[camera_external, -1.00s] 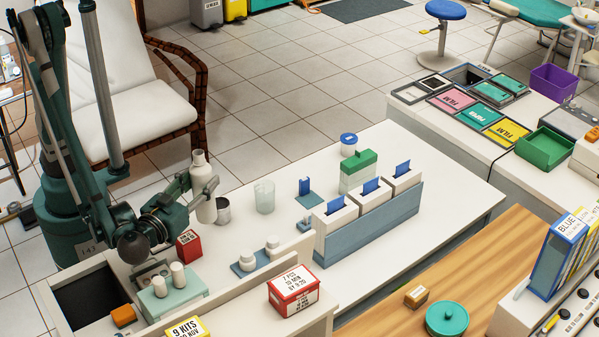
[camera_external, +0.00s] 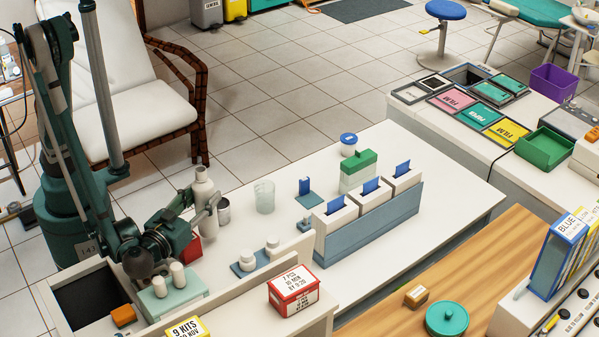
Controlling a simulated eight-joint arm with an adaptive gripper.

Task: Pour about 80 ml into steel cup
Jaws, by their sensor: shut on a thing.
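My gripper (camera_external: 200,207) is shut on a white bottle (camera_external: 203,188) with a narrow neck, at the left end of the white counter. The bottle looks close to upright. The steel cup (camera_external: 223,211), small and grey, stands on the counter just right of the bottle. The bottle and gripper partly overlap it in the picture, and I cannot tell if they touch. The inside of the cup and any liquid in it cannot be made out.
A clear glass beaker (camera_external: 265,196) stands right of the cup. A red box (camera_external: 190,249) is partly behind my arm. White jars on a blue tray (camera_external: 262,262) stand nearer the camera. A blue-grey rack (camera_external: 370,228) holds white boxes. Free counter (camera_external: 400,150) lies toward the back right.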

